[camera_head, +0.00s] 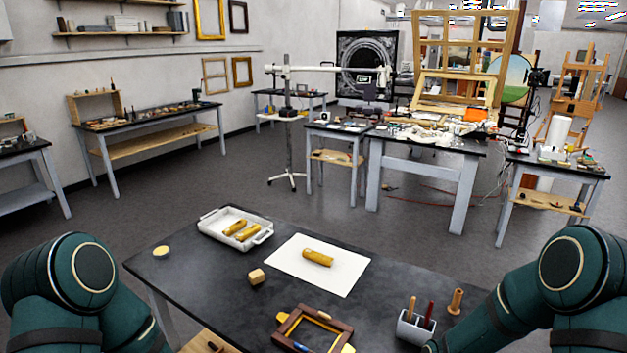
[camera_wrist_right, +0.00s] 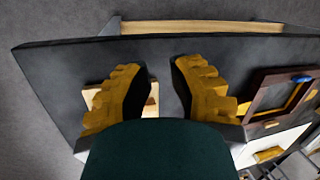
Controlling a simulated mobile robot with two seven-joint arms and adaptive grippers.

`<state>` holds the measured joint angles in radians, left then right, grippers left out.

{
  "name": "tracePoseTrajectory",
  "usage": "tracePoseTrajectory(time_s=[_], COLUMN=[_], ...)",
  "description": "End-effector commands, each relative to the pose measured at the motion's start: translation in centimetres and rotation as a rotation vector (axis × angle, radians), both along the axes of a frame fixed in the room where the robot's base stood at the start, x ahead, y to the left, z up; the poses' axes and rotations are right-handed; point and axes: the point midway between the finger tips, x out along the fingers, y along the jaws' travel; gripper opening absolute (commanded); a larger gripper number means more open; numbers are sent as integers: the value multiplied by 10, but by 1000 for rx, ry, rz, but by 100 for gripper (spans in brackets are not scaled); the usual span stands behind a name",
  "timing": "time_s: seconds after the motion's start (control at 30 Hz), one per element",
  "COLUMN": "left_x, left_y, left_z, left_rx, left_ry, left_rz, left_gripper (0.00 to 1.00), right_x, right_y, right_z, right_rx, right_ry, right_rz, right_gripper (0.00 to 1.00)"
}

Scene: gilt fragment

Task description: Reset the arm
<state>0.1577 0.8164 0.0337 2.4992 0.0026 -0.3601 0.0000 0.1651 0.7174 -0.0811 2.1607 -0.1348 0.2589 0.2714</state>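My right gripper (camera_wrist_right: 157,75) shows in the right wrist view with its two ochre, ridged fingers spread apart and nothing between them. It is over the black worktable (camera_head: 190,282). The right arm (camera_head: 575,275) and the left arm (camera_head: 75,285) show at the lower corners of the head view. The left gripper is out of view. A gold fragment (camera_head: 318,258) lies on a white sheet (camera_head: 340,278) on the worktable. Two more gold pieces (camera_head: 236,228) lie in a white tray (camera_head: 212,235) behind it, to the left.
A wooden block (camera_head: 256,277), a small round disc (camera_head: 161,252), a dark wooden frame (camera_head: 335,343), a grey holder (camera_head: 415,330) with tools and a wooden spool-like piece (camera_head: 456,301) are on the worktable. The table's left part is mostly bare. Other benches stand farther back.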

Motion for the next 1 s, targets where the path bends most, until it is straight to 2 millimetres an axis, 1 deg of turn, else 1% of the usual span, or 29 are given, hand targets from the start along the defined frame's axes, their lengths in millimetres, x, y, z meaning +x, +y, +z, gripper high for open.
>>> tracePoseTrajectory(time_s=[0.03,0.1,0.2,0.33,0.5,0.53,0.6,0.77,1.0], left_x=[0,0,1,1,0,0,0,-2,-5], left_y=[0,0,0,0,0,0,-1,-2,-4], left_z=[0,0,0,0,0,-3,-19,-45,-89], left_rx=[0,0,0,0,0,0,1,3,7], left_ry=[0,-1,-1,-1,-1,-1,2,7,17], left_rz=[0,0,0,0,0,0,-2,-5,-10], left_gripper=[66,66,66,66,66,66,66,66,66], right_x=[-23,-45,-73,-106,-148,-150,-137,-121,-96], right_y=[12,25,39,53,69,70,70,74,84], right_z=[-21,-39,-56,-71,-82,-84,-94,-107,-126], right_rx=[23,44,64,80,91,90,82,73,62], right_ry=[10,1,-8,-15,-22,-30,-59,-104,-185], right_rz=[13,25,37,47,61,65,76,101,145], right_gripper=[18,18,18,18,18,18,18,18,18])
